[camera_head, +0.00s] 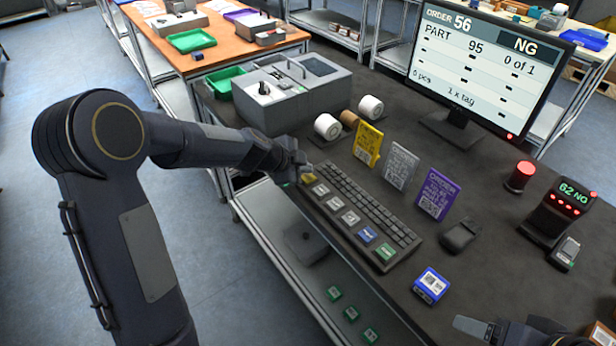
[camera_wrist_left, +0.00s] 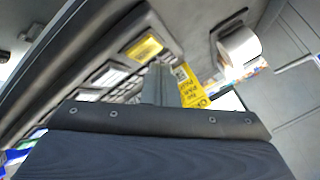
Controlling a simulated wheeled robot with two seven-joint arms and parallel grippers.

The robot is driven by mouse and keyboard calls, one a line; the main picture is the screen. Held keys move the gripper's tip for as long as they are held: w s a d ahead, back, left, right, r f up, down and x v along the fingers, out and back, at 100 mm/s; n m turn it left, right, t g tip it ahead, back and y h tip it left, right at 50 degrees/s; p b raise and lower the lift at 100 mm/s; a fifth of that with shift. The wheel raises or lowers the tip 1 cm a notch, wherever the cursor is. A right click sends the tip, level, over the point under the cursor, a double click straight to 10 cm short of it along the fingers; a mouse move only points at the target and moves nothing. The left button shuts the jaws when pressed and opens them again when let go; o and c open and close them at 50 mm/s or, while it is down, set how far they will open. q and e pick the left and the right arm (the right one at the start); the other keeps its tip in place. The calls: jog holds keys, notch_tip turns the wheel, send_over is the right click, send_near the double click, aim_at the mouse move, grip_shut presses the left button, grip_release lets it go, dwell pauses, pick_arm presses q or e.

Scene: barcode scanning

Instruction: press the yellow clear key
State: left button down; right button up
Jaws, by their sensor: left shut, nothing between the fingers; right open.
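The yellow clear key (camera_head: 309,178) is the first large key at the far left end of the black keyboard (camera_head: 360,207). It also shows in the left wrist view (camera_wrist_left: 145,48), just left of the fingertips. My left gripper (camera_head: 301,168) is shut and empty, right beside the yellow key and partly covering it in the head view. In the wrist view its fingers (camera_wrist_left: 158,82) look slightly apart from the key, but I cannot tell the height of the gap. My right gripper (camera_head: 480,328) shows only partly at the bottom edge; it is open.
White, blue and green keys follow along the keyboard's front. Yellow (camera_head: 367,145), white (camera_head: 399,166) and purple (camera_head: 437,194) cards stand behind it. A grey machine (camera_head: 290,95) and label rolls (camera_head: 328,127) are nearby. The monitor (camera_head: 480,65) reads NG. A blue box (camera_head: 430,286) lies right.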

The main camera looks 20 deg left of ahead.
aim_at(304, 179)
dwell(0.8)
pick_arm(q)
jog(key=shift+f+b, duration=0.4)
jog(key=shift+b, duration=0.35)
jog(key=shift+f+b, duration=0.5)
jog(key=shift+b, duration=0.15)
dwell(0.5)
jog(key=shift+r, duration=0.15)
jog(key=shift+r+p, duration=0.4)
jog(key=shift+r, duration=0.35)
jog(key=shift+r+p, duration=1.55)
jog(key=shift+r, duration=0.95)
